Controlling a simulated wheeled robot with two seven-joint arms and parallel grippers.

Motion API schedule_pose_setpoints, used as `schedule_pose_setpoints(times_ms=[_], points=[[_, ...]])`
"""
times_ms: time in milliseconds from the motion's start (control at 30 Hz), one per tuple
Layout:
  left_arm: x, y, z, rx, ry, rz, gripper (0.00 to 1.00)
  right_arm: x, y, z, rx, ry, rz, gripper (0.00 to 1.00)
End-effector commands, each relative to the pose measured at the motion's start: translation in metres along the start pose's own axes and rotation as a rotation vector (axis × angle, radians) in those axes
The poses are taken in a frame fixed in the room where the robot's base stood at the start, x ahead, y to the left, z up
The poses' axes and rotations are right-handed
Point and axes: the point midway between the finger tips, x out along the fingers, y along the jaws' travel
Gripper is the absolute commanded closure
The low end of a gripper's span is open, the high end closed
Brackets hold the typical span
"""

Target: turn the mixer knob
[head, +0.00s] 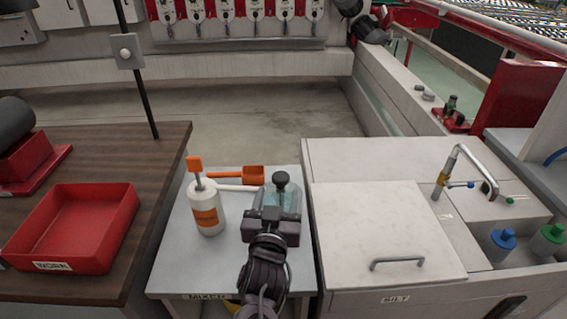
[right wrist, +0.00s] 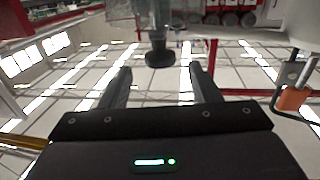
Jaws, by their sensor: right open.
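The mixer is a clear bluish container (head: 291,200) with a black knob (head: 281,178) on top, standing on the grey stand marked MIXER (head: 185,265). My right gripper (head: 275,212) is in front of the container and hides its lower front. In the right wrist view the gripper (right wrist: 160,85) is open and empty. The dark knob (right wrist: 159,56) appears between and just beyond its two fingertips, with a gap on each side and no visible contact. My left gripper is not in view.
A white bottle with an orange label (head: 207,212) and an orange scoop (head: 252,174) are left of the mixer. A red tray (head: 75,228) sits on the wooden table. The white SILT cabinet (head: 385,225) with a handle and a tap (head: 462,160) stand right.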

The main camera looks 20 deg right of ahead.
Motion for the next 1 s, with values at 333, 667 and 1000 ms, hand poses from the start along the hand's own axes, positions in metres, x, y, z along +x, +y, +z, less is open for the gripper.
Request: schedule_pose_setpoints(times_ms=[333,667,1000], points=[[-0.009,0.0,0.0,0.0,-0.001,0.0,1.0,0.049,0.0,-0.002,-0.003,0.003,0.002,0.44],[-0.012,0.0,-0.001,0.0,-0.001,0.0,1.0,0.076,0.0,0.001,0.0,-0.001,0.0,0.44],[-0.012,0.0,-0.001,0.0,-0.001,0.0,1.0,0.076,0.0,0.001,0.001,-0.001,0.0,0.59]])
